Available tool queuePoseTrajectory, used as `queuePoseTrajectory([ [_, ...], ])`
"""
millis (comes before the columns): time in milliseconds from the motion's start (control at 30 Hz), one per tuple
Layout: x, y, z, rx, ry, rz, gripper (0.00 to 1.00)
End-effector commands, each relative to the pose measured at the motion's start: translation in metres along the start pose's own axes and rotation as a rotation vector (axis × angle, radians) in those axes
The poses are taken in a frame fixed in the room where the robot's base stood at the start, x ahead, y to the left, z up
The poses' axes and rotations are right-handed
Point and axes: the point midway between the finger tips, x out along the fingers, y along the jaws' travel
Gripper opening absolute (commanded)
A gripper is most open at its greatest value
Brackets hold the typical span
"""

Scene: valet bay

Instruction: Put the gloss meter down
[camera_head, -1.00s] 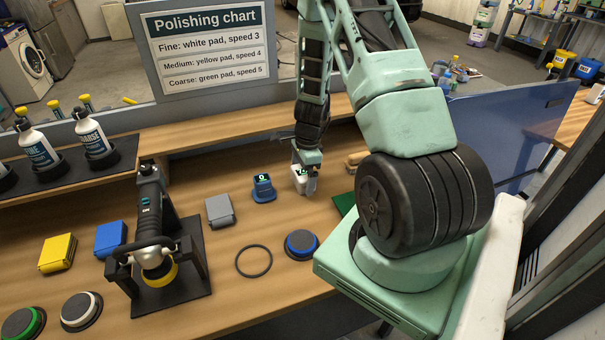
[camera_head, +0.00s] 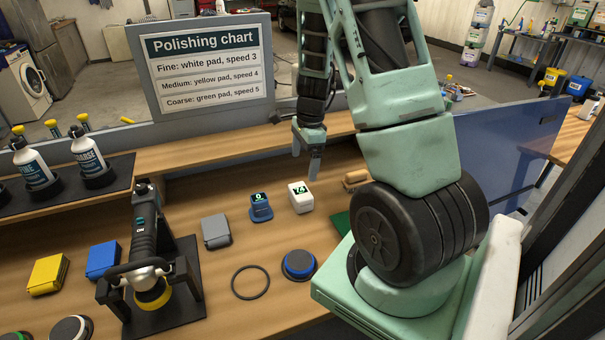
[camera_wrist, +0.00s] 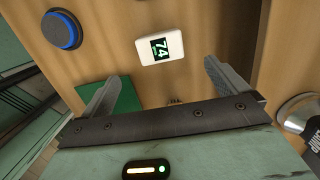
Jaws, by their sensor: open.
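The gloss meter, taken to be the white box with a lit 74 on its display (camera_head: 300,197), stands upright on the wooden bench. It also shows in the wrist view (camera_wrist: 160,47), ahead of my fingertips and apart from them. My gripper (camera_head: 314,168) is raised above and behind the meter. In the wrist view my gripper (camera_wrist: 163,82) has its two fingers wide apart with nothing between them.
A blue device with a lit display (camera_head: 260,207) stands just left of the meter.

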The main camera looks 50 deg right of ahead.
Motion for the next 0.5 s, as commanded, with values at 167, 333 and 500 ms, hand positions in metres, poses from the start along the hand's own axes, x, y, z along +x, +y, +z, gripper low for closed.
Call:
queuePoseTrajectory([
  [167,-0.008,0.000,0.000,-0.001,0.001,0.000,0.99],
  [333,-0.011,0.005,0.027,-0.107,-0.014,0.006,0.99],
  [500,-0.029,0.048,0.140,-0.629,-0.066,0.029,0.99],
])
